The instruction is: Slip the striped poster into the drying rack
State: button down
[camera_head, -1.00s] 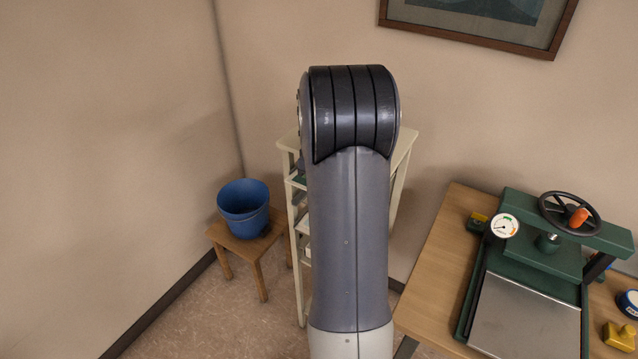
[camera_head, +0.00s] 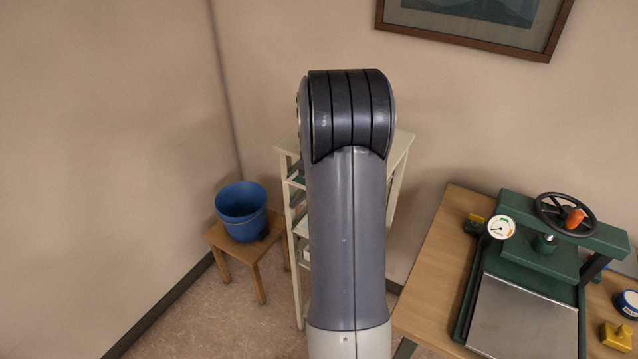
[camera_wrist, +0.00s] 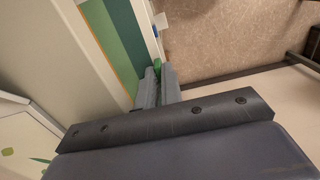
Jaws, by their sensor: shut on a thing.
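A striped sheet (camera_wrist: 115,35), dark green, lighter green and a thin orange line, shows in the wrist view and looks like the striped poster. Its near end reaches my gripper (camera_wrist: 157,80), which is shut with a small green bit showing between the fingertips. How much of the sheet is between the fingers is hidden. The cream drying rack (camera_head: 402,150) stands behind my arm in the head view, with open shelves on its left side. Pale boards (camera_wrist: 45,40) border the sheet in the wrist view. My gripper is hidden behind my arm in the head view.
A blue bucket (camera_head: 241,207) sits on a wooden stool (camera_head: 257,252) left of the rack. A wooden table (camera_head: 430,290) with a green press (camera_head: 530,290) stands right. A framed picture (camera_head: 480,25) hangs behind. A sheet with green shapes (camera_wrist: 20,150) shows lower left in the wrist view.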

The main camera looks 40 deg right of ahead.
jog(key=c, duration=1.5)
grip_release()
jog(key=shift+a+r, duration=0.1)
jog(key=shift+c, duration=1.4)
jog(key=shift+d, duration=0.2)
